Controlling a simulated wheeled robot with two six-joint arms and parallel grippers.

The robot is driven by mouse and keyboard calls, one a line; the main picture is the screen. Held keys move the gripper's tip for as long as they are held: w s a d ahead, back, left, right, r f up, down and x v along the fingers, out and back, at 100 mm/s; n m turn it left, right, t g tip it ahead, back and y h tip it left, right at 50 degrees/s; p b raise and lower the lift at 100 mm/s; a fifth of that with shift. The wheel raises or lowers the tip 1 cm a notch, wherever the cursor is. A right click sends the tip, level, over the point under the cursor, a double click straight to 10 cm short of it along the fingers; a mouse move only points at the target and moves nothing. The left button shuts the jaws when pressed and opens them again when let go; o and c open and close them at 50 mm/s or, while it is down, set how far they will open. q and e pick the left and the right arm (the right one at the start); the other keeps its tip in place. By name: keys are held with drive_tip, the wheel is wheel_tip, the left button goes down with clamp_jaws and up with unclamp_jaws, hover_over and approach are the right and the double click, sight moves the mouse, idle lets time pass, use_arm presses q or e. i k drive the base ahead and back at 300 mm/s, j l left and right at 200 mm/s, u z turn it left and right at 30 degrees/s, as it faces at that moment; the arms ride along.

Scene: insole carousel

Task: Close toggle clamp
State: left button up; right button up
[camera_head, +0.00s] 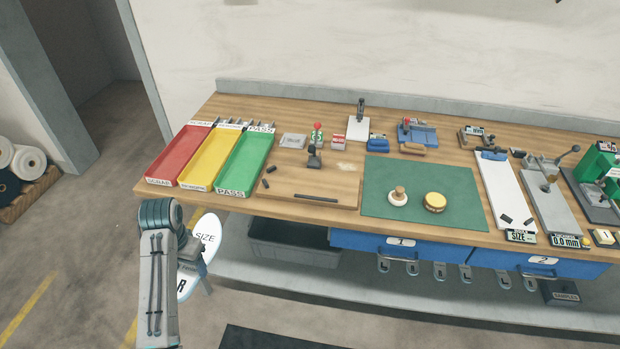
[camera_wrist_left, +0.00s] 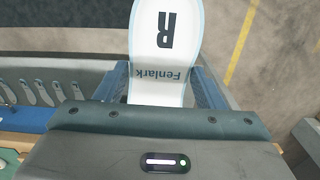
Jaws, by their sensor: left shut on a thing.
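My left gripper (camera_head: 191,252) is shut on a white insole (camera_head: 207,226) in front of the bench's left end. In the left wrist view the insole (camera_wrist_left: 166,45) shows "R" and "Fenlark" between the fingers. A dark upright clamp (camera_head: 314,156) with a red-tipped handle (camera_head: 318,127) stands at the back of a wooden board (camera_head: 300,185); it looks like the toggle clamp, its handle raised. My left gripper is well apart from both. My right gripper is not in view.
Red (camera_head: 180,154), yellow (camera_head: 208,158) and green (camera_head: 246,162) trays stand at the bench's left end. A green mat (camera_head: 430,205) holds a stamp (camera_head: 398,196) and a round pad (camera_head: 435,202). Blue drawers (camera_head: 372,243) and hanging insoles (camera_head: 412,268) are below.

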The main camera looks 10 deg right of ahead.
sight(312, 149)
drive_tip(key=i+j+z, duration=0.25)
drive_tip(key=z, duration=0.15)
drive_tip(key=i+j+z, duration=0.15)
drive_tip(key=j+z, duration=0.95)
drive_tip(key=j, duration=0.2)
drive_tip(key=k+j+z, duration=0.15)
drive_tip(key=j+z, duration=0.25)
drive_tip(key=k+j+z, duration=0.15)
drive_tip(key=j+z, duration=0.2)
drive_tip(key=j, duration=0.15)
drive_tip(key=k+j+z, duration=0.25)
drive_tip(key=z, duration=0.15)
drive_tip(key=j, duration=0.15)
